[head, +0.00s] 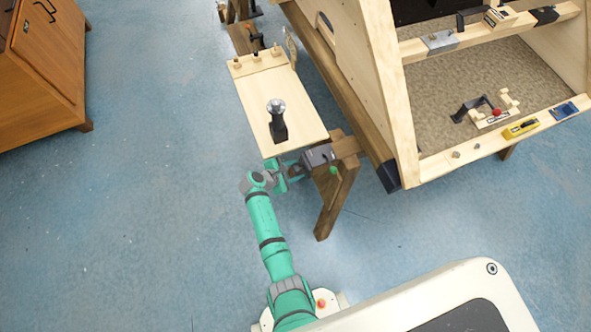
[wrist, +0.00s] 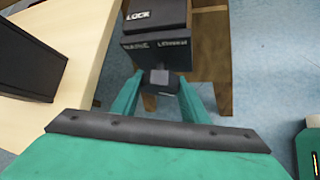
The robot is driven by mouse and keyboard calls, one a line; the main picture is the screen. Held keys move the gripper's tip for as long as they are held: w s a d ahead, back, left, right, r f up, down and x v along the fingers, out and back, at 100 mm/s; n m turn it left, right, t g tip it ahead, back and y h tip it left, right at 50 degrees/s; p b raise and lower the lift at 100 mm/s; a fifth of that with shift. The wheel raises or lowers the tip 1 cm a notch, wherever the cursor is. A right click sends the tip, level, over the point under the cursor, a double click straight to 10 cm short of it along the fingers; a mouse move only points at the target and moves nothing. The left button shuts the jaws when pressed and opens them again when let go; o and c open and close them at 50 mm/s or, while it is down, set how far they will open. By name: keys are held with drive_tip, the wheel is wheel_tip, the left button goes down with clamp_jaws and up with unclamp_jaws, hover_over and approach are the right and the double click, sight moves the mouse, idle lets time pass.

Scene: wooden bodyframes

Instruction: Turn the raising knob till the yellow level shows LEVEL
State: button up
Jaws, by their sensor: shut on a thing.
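The raising knob is a small dark block (wrist: 160,79) in the wrist view, on the face of a dark housing (wrist: 155,50) lettered RAISE and LOWER, with LOCK on top. My gripper (wrist: 162,88) has its two green fingers on either side of the knob and is shut on it. In the head view my gripper (head: 291,170) is at the near end of a pale board, beside the grey housing (head: 318,155). The yellow level (head: 520,128) lies on the front rail of the wooden frame at right; its reading is too small to tell.
The pale board (head: 262,90) carries a dark post with a silver top (head: 277,108). A green-tipped lever (head: 334,171) sticks out by the housing. A blue block (head: 564,110) is on the rail. A wooden cabinet (head: 35,75) stands at left. The blue floor between is clear.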

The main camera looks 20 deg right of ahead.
drive_tip(key=shift+n+g, duration=0.3)
drive_tip(key=shift+g, duration=0.1)
idle(0.3)
drive_tip(key=o, duration=1.1)
drive_tip(key=shift+a+r, duration=0.1)
drive_tip(key=v, duration=1)
drive_tip(key=shift+a+r, duration=0.25)
drive_tip(key=shift+w, duration=0.1)
